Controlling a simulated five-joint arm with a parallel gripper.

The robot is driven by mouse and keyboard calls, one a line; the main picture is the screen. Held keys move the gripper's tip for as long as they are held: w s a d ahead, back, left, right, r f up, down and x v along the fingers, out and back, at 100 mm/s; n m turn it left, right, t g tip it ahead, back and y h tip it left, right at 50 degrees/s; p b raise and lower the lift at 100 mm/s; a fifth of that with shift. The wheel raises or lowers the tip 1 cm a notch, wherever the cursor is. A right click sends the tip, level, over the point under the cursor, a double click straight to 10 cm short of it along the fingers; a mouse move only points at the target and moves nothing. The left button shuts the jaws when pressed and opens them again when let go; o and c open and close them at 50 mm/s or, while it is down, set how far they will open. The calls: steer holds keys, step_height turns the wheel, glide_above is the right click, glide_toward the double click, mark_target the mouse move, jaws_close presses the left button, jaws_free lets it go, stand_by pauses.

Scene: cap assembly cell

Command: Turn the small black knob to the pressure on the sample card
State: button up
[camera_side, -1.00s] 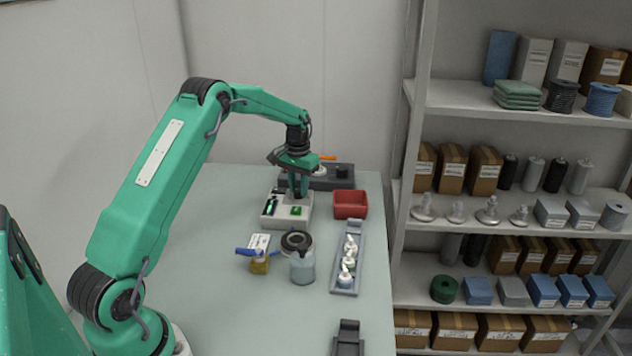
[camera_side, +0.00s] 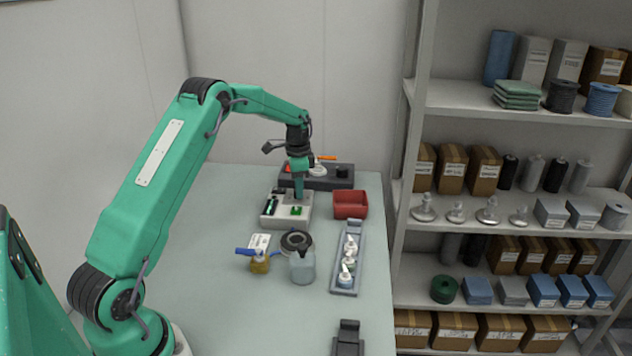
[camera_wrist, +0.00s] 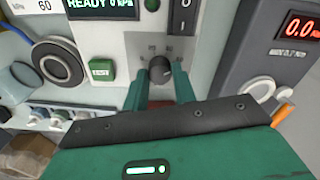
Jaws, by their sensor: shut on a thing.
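The small black knob (camera_wrist: 162,68) sits on the pale front panel of a tester box (camera_side: 293,222), with faint scale marks around it. My gripper (camera_wrist: 161,79) is shut on the knob, one green finger on each side; its tips also show low over the box in the side view (camera_side: 298,197). The knob has a light pointer line, but its exact setting is hard to read. The box's display (camera_wrist: 101,4) reads READY 0 kPa. The sample card (camera_wrist: 47,8) shows a printed 60; in the side view it is a small white card (camera_side: 261,241) on the table.
A green button (camera_wrist: 102,69) and a black rocker switch (camera_wrist: 183,14) are close to the knob. A dark unit (camera_wrist: 262,50) with a red 0.0 readout stands right. A red bin (camera_side: 350,204), a clear jar (camera_side: 302,268) and a grey tray of white-topped parts (camera_side: 346,270) are nearby.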

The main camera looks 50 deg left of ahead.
steer(key=shift+r+m, duration=0.1)
steer(key=shift+m, duration=0.2)
steer(key=o, duration=1)
steer(key=shift+r, duration=3.85)
steer(key=shift+d+r, duration=0.1)
